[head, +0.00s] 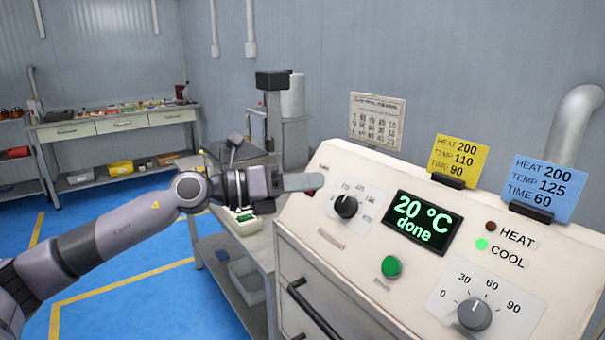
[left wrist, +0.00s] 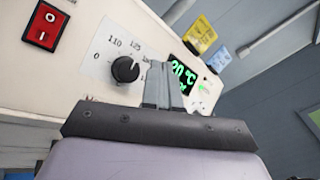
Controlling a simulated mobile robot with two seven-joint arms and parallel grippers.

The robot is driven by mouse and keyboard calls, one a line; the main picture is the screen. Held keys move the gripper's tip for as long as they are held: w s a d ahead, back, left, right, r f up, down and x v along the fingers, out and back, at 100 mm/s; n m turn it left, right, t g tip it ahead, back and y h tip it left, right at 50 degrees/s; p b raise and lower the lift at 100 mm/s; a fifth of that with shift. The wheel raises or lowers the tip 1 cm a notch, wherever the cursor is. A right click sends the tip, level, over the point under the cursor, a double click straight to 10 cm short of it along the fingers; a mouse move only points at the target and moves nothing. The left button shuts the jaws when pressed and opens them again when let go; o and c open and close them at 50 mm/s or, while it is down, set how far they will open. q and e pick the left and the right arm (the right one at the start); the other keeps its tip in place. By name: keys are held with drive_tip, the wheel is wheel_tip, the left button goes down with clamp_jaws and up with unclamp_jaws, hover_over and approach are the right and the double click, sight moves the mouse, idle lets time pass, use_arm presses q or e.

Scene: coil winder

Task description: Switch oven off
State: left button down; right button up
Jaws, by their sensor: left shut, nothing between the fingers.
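The oven (head: 350,255) is a cream cabinet with a sloped control panel. Its display (head: 422,222) reads 20 °C done; the COOL lamp (head: 481,244) is green and the HEAT lamp (head: 491,226) is dark. A red rocker switch (left wrist: 46,26) marked O and I sits at the panel's left end; I cannot tell which side is pressed. In the head view it is mostly hidden by my left gripper (head: 305,182), which is shut and empty in front of the panel. In the left wrist view the closed fingers (left wrist: 163,85) are right of the switch, near the black temperature knob (left wrist: 125,69).
A green button (head: 391,266) and a grey timer knob (head: 474,314) are on the panel. A yellow card (head: 459,158) and a blue card (head: 543,188) stand on top. A grey cart (head: 220,245) is left of the oven. Blue floor is free further left.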

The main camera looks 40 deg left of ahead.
use_arm(q)
drive_tip(key=s+a+r+m+g+y, duration=0.1)
drive_tip(key=a+r+m+g+y, duration=0.2)
drive_tip(key=a, duration=0.9)
drive_tip(key=y, duration=0.3)
drive_tip(key=shift+s+r+y, duration=0.25)
drive_tip(key=shift+s+y, duration=0.1)
drive_tip(key=shift+y, duration=0.05)
use_arm(e)
drive_tip(key=shift+a+f+t, duration=0.2)
drive_tip(key=shift+f+t, duration=0.5)
drive_tip(key=shift+t, duration=0.1)
